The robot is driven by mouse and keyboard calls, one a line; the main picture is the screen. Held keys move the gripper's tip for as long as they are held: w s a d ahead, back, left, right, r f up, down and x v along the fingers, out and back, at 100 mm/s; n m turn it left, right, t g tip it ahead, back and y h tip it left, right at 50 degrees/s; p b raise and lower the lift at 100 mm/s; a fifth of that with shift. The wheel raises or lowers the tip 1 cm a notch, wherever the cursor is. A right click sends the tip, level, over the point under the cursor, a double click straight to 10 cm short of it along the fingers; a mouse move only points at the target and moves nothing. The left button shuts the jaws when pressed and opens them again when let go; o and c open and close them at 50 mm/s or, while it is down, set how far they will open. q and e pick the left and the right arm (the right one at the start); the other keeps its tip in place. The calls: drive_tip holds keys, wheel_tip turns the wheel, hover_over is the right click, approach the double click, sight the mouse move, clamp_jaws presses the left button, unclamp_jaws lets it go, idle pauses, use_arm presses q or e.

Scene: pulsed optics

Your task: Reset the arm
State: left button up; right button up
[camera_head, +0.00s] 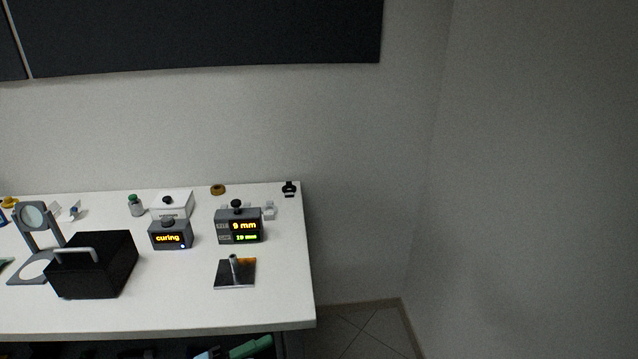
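Neither of my grippers shows in the head view, and no part of my arms can be made out. The white table (285,304) fills the lower left. On it stand a black box with a light grey handle (98,268), a small grey unit reading "curing" (171,236) and a grey unit reading "9 mm" (239,227). A dark square plate with a small upright metal post (235,273) lies near the table's front right.
A grey stand with a round lens (36,218) is at the left. A white box (172,204), a green-capped jar (136,205) and a brown ring (218,189) sit at the back. A green object (250,347) shows below the table. Floor is clear right of the table.

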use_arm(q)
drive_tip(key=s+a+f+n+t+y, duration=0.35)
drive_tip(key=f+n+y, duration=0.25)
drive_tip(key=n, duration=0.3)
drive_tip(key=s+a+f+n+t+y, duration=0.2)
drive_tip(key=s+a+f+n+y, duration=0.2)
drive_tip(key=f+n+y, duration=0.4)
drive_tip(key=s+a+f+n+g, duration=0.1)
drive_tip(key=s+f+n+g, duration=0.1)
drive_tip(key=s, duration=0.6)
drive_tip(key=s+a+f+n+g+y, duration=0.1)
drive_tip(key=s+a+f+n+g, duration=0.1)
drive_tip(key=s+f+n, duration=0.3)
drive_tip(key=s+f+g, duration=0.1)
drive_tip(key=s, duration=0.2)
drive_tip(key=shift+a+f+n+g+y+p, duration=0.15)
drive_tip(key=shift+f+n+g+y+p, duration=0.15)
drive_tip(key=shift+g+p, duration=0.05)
